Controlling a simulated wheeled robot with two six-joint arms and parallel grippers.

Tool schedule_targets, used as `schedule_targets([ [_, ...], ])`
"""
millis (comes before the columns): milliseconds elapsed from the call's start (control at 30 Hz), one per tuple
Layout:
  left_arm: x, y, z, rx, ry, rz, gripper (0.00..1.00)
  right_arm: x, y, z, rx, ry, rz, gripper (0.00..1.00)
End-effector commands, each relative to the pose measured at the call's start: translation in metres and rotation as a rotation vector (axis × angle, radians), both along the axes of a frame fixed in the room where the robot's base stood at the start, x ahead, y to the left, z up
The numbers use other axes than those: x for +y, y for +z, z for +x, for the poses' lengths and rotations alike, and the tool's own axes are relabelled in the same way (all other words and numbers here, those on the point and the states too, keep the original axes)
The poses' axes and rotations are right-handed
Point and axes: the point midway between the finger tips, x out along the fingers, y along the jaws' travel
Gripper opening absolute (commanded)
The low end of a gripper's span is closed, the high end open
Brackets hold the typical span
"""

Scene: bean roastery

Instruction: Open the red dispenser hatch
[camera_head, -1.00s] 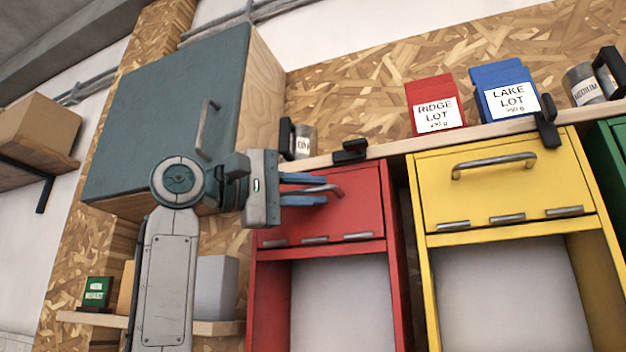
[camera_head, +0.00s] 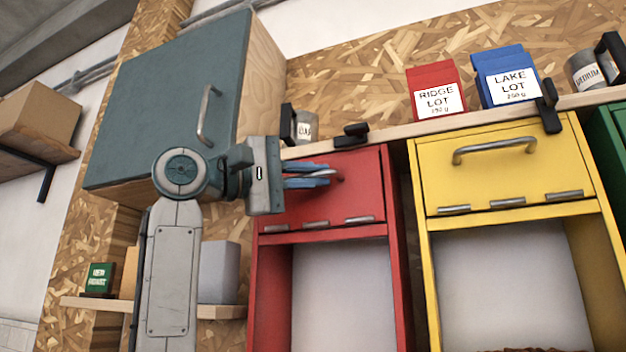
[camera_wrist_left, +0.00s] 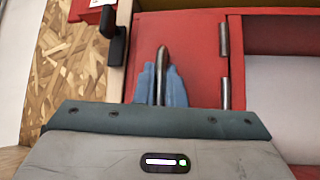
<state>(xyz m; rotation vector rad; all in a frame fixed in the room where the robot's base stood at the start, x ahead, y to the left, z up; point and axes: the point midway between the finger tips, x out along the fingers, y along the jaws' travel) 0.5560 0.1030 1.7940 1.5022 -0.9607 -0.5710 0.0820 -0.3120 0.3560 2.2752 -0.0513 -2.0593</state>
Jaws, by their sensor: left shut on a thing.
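The red dispenser hatch (camera_head: 355,190) is a red panel with hinges along its lower edge. It looks closed, with its top edge up against the wooden rail. My left gripper (camera_head: 318,175) reaches in from the left, and its blue fingers are shut on the hatch handle (camera_head: 340,177). In the left wrist view the metal handle (camera_wrist_left: 161,72) runs between the two blue fingers, with the red hatch panel (camera_wrist_left: 200,60) behind. Most of the handle is hidden by the fingers in the head view. My right gripper is not in view.
A yellow dispenser hatch (camera_head: 500,175) is to the right, with a green one (camera_head: 617,130) beyond. A black clip-like piece (camera_head: 350,134) sits on the wooden rail (camera_head: 400,138) above the red hatch. A grey-green cabinet (camera_head: 160,100) hangs close behind my left arm.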

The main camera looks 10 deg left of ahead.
Motion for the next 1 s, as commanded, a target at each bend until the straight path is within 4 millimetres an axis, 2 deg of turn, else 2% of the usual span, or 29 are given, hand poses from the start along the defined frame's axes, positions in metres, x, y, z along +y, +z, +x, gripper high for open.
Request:
schedule_targets([
  [33,0.000,-0.007,-0.002,-0.025,-0.001,-0.005,0.00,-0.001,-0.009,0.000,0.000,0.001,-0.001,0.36],
  [400,0.004,-0.025,-0.020,-0.318,0.000,-0.063,0.00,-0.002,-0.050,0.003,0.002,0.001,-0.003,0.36],
  [600,0.006,-0.034,-0.028,-0.484,-0.001,-0.096,0.00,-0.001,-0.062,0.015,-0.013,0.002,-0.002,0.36],
  [800,0.007,-0.043,-0.033,-0.619,-0.001,-0.122,0.00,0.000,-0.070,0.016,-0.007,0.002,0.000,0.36],
  [1000,0.007,-0.048,-0.037,-0.649,0.000,-0.126,0.00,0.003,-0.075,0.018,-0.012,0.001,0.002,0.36],
])
